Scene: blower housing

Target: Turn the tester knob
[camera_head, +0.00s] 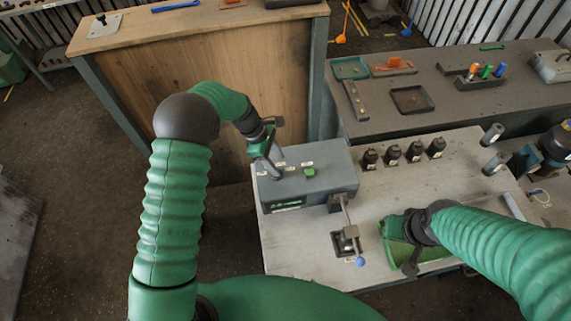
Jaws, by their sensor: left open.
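The tester (325,186) is a grey box on the light workbench, with a green button (310,171), small white labels on top and a green display on its front. My left gripper (273,170) points down over the left part of the tester's top, its jaws open. The tester knob is not clearly seen; it seems to be at or under the left fingertips, which hide that spot. I cannot tell whether they touch it.
A lever with a blue ball (360,261) stands in front of the tester. Several black fittings (392,154) line the bench behind. A dark table (450,100) with trays is at the back right, a wooden-sided counter (220,75) at the back left.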

